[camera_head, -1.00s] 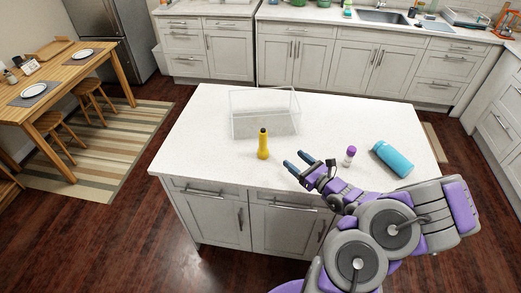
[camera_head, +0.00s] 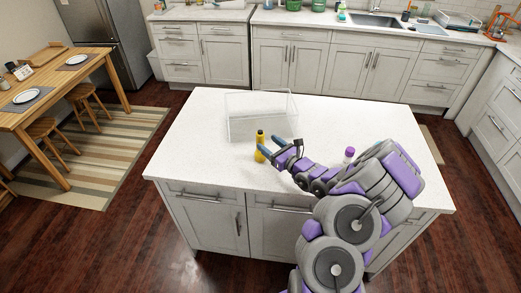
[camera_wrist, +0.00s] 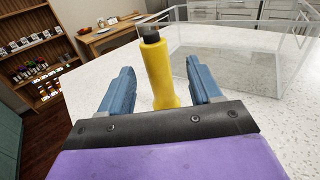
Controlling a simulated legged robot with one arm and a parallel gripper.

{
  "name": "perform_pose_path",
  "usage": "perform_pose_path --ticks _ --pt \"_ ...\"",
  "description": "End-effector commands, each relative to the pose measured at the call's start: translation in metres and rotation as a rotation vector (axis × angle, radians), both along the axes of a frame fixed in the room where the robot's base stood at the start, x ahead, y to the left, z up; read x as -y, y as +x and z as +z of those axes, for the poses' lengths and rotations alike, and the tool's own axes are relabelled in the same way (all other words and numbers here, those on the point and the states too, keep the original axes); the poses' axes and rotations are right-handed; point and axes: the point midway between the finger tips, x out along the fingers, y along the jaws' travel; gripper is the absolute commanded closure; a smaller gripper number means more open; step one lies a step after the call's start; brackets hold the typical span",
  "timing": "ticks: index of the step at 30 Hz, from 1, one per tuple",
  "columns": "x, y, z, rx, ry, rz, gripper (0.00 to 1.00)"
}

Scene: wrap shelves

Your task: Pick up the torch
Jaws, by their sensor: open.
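The yellow torch (camera_head: 260,146) with a black top stands upright on the white island counter.
A clear open box (camera_head: 262,118) stands just behind the torch. A small purple-capped bottle (camera_head: 349,154) stands to the right, partly behind my arm. The counter (camera_head: 200,150) left of the torch is clear.

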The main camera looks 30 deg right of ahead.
Motion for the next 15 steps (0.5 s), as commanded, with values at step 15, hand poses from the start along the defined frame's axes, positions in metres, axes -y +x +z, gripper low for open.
perform_pose_path --ticks 15 --pt "-0.015 0.05 -0.001 0.002 0.0 0.001 0.36"
